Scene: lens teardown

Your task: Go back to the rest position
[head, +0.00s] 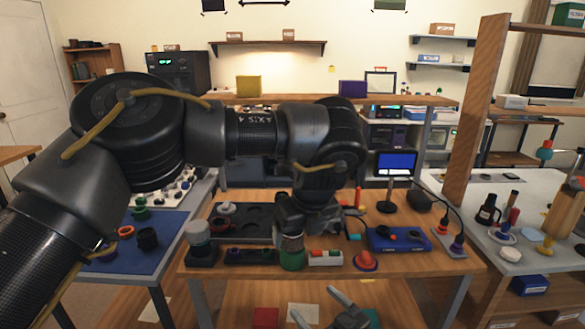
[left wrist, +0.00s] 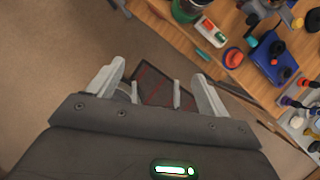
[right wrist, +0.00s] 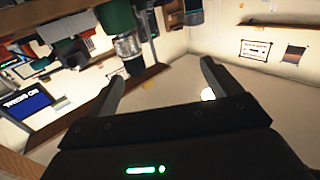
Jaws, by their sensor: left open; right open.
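My left arm reaches in from the left of the head view. Its hand (head: 308,218) appears in front of the table, and the fingertips are hard to make out there. In the left wrist view my left gripper (left wrist: 158,88) is open with nothing between its fingers, over the floor in front of the table. My right gripper (head: 320,306) is at the bottom of the head view, below the table's front edge. In the right wrist view my right gripper (right wrist: 160,82) is open and empty, and a green-based lens part (right wrist: 120,20) stands past its left finger.
A monitor (head: 396,163) stands behind. A blue mat (head: 120,262) lies left. A wooden post (head: 475,110) rises right.

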